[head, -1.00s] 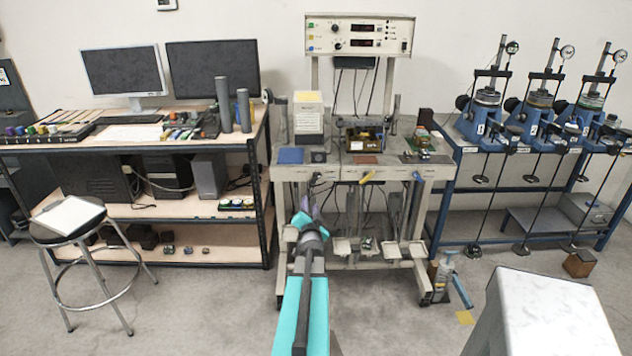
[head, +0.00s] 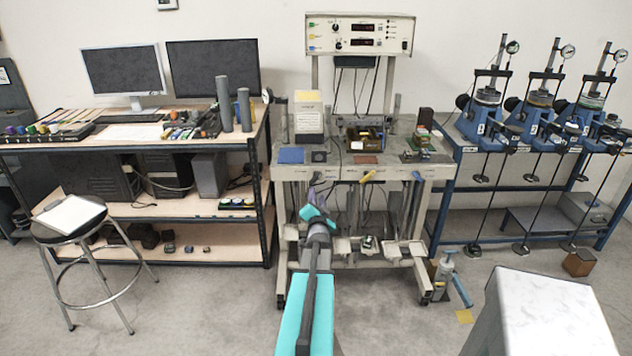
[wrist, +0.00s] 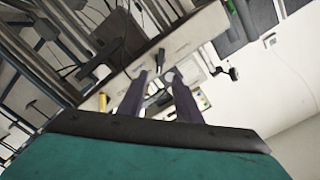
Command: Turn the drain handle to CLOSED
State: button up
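The bench's front panel (head: 343,173) carries a yellow handle (head: 367,177) at its middle and a blue handle (head: 418,177) at its right. Both appear tilted. Labels are too small to read, so I cannot tell which is the drain handle or where CLOSED lies. My gripper reaches toward the left part of this panel; its tips are small and unclear in the head view, near a purplish shape. In the wrist view my gripper (wrist: 157,78) has two dark fingers spread apart, with the panel edge beyond them. Nothing is clearly held between them.
A control box (head: 360,34) stands above the bench (head: 390,158). A shelved table (head: 190,145) is to the left, with a stool (head: 72,236) before it. Blue test stands (head: 487,115) are to the right. A white-topped block (head: 552,310) is at the front right.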

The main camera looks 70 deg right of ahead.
aim_at(316, 179)
jog(key=shift+p+x, duration=1.85)
jog(key=shift+x, duration=4.15)
grip_shut()
jog(key=shift+a, duration=0.1)
